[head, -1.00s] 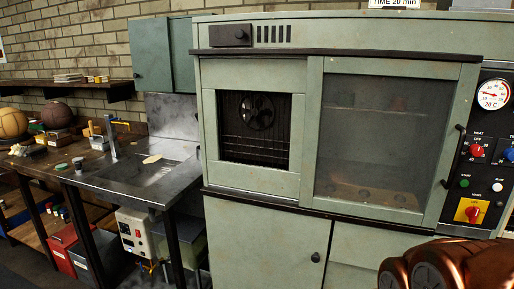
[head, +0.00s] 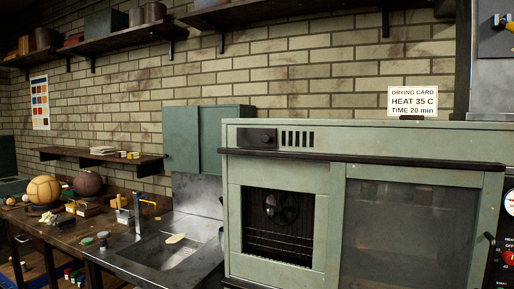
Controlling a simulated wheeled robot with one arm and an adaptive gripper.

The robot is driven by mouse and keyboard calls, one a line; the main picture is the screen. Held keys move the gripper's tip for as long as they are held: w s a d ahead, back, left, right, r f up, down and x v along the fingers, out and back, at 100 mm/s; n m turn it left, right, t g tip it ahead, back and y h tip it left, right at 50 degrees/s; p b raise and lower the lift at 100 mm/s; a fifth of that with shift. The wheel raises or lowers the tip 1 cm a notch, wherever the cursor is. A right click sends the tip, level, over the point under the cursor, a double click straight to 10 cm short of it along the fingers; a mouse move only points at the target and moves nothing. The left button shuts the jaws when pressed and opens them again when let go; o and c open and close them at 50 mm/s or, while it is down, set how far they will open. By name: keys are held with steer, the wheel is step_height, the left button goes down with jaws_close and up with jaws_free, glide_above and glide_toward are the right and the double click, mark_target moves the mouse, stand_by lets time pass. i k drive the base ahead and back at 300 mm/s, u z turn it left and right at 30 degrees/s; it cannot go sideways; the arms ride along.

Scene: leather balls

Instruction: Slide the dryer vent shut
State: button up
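The dryer (head: 335,175) is a pale green cabinet at the centre right. Its vent is a row of dark vertical slots (head: 298,138) in the top panel. A dark sliding plate with a small knob (head: 256,138) sits just left of the slots, and several slots show uncovered. Below are a square opening with a fan (head: 280,208) behind a wire rack and, to its right, a glazed door (head: 405,235). My gripper is not in view.
A drying card (head: 413,101) stands on top of the dryer. Left of it are a metal sink (head: 165,257) and a workbench with two balls (head: 44,189). Shelves (head: 130,38) and a green wall cabinet (head: 205,138) line the brick wall. A control panel (head: 508,235) is at the right edge.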

mark_target(246, 137)
steer(key=u, duration=0.45)
steer(key=i, duration=0.4)
steer(key=u, duration=1.05)
